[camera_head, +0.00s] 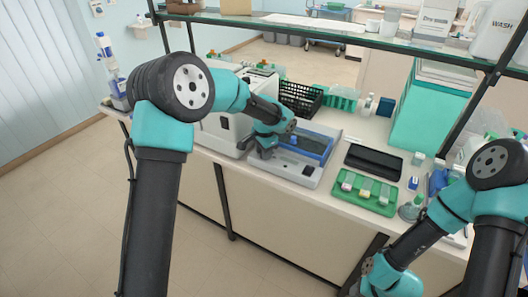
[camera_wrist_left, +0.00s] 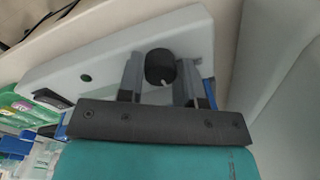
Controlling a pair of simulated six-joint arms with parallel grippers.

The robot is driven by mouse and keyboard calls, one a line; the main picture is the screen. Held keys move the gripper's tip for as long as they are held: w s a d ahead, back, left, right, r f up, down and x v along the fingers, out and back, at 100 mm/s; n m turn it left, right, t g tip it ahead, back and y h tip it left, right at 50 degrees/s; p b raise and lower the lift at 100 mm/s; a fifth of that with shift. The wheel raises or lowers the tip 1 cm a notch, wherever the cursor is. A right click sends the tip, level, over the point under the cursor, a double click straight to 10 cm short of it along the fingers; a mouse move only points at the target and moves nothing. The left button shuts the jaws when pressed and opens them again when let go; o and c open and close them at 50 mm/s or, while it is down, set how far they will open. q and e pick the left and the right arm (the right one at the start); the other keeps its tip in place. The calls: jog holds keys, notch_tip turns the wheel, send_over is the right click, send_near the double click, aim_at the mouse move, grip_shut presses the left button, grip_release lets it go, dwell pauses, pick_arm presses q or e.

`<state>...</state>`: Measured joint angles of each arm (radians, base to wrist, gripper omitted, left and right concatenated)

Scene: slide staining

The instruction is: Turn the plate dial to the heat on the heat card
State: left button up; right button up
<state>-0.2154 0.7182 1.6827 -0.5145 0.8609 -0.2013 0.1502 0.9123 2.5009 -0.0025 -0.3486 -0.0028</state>
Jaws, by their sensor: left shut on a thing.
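The grey hot plate (camera_head: 308,180) with a blue-edged top stands near the front edge of the bench in the head view. In the left wrist view its pale front panel (camera_wrist_left: 110,72) carries a round black dial (camera_wrist_left: 158,66) with a short white mark. My left gripper (camera_head: 262,150) is at the plate's left front corner. In the left wrist view its two fingers (camera_wrist_left: 160,76) stand on either side of the dial and are shut on it. My right gripper is out of view; only my right arm shows. I cannot make out the heat card.
A black crate (camera_head: 300,98) is behind, and a glass shelf (camera_head: 340,35) runs above.

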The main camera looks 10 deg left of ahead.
pick_arm(q)
jog(key=m, duration=0.5)
dwell(0.4)
jog(key=o, duration=0.9)
jog(key=shift+o, duration=0.2)
notch_tip(320, 180, up, 18)
jog(key=shift+s+f, duration=0.25)
jog(key=shift+s, duration=0.15)
jog(key=shift+d+f, duration=0.1)
